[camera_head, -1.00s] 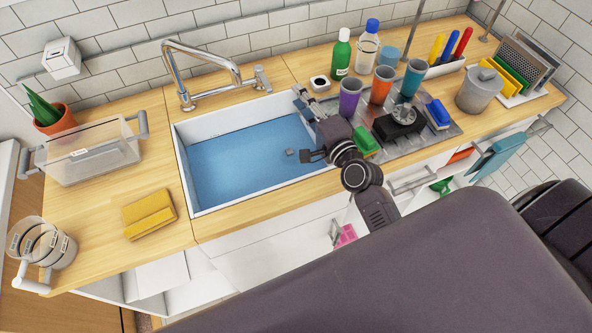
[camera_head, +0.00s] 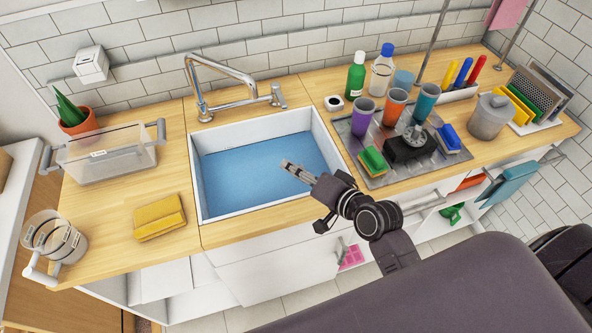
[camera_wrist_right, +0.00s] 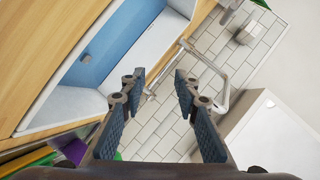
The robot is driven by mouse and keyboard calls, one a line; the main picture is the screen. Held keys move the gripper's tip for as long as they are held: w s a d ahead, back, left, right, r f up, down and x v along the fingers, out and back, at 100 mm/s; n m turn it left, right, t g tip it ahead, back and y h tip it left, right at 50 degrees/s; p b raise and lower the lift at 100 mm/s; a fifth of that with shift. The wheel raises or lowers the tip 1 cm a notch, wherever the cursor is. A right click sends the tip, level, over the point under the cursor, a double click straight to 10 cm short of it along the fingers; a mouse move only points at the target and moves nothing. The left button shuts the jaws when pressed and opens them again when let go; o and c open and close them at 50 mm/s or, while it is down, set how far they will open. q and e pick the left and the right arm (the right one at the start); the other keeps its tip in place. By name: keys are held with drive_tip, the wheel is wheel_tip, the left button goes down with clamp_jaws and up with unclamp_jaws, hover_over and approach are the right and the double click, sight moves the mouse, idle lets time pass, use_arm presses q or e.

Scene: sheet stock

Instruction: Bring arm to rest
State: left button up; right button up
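My right arm reaches in from the lower right in the head view. Its gripper (camera_head: 297,172) is above the front right part of the sink (camera_head: 207,213), pointing up and left. In the right wrist view, the two dark ridged fingers of the right gripper (camera_wrist_right: 160,88) stand apart with nothing between them. The sink basin (camera_wrist_right: 120,38) with its blue bottom lies to the upper left there. My left gripper is in neither view.
A drying mat (camera_head: 383,179) with cups and sponges lies right of the sink. The tap (camera_head: 225,75) rises behind it. A clear bin (camera_head: 107,157), a yellow cloth (camera_head: 159,216) and a clear jug (camera_head: 55,240) stand on the left. Bare counter lies around the cloth.

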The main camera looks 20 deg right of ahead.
idle(0.5)
drive_tip(key=s+f+n+g, duration=0.1)
drive_tip(key=s, duration=0.2)
drive_tip(key=s+a+f+n+g, duration=0.1)
drive_tip(key=s+f+n, duration=0.1)
drive_tip(key=s, duration=0.1)
drive_tip(key=s+f+n+g, duration=0.2)
drive_tip(key=s, duration=0.1)
drive_tip(key=shift+a+h, duration=0.35)
drive_tip(key=shift+h, duration=0.05)
drive_tip(key=s+d+f+n+g+h, duration=0.1)
drive_tip(key=s+d+n+g+h, duration=0.15)
drive_tip(key=s, duration=0.45)
drive_tip(key=s+d+f+n+g+h, duration=0.1)
drive_tip(key=s+d+n+g, duration=0.15)
drive_tip(key=s, duration=0.55)
wheel_tip(320, 180, down, 33)
drive_tip(key=s+g+b, duration=0.2)
drive_tip(key=b, duration=0.3)
drive_tip(key=s+d+f+b, duration=0.3)
drive_tip(key=s+f, duration=1.3)
drive_tip(key=f, duration=0.2)
drive_tip(key=shift+s+g, duration=0.3)
drive_tip(key=shift+g, duration=0.1)
